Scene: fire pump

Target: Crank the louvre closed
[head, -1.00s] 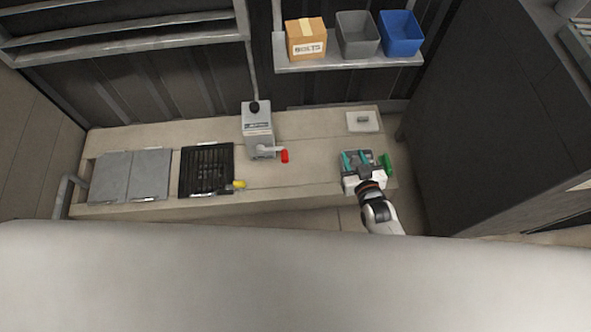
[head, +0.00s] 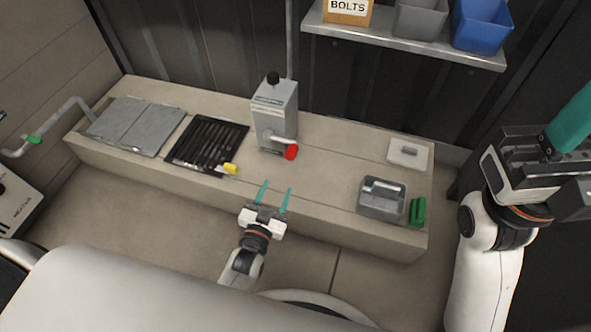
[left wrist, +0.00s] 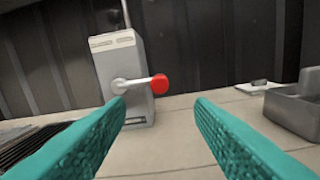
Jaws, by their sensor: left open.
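The crank box (head: 275,108) is a grey upright housing on the bench, with a black knob on top. Its crank arm ends in a red knob (head: 291,152), which points right in the left wrist view (left wrist: 159,84). The louvre (head: 206,146) is a dark slatted panel left of the box; dark gaps show between its slats. My left gripper (head: 276,187) is open and empty at the bench's front edge, facing the crank but apart from it. My right gripper (head: 572,122) is raised at the right; its teal finger shows, but its opening is unclear.
A yellow handle (head: 231,169) sits at the louvre's front corner. Grey plates (head: 137,125) lie left. A grey tray (head: 381,208), green object (head: 418,211) and white plate (head: 408,153) are at the right. The bench (head: 335,160) is clear between crank and tray.

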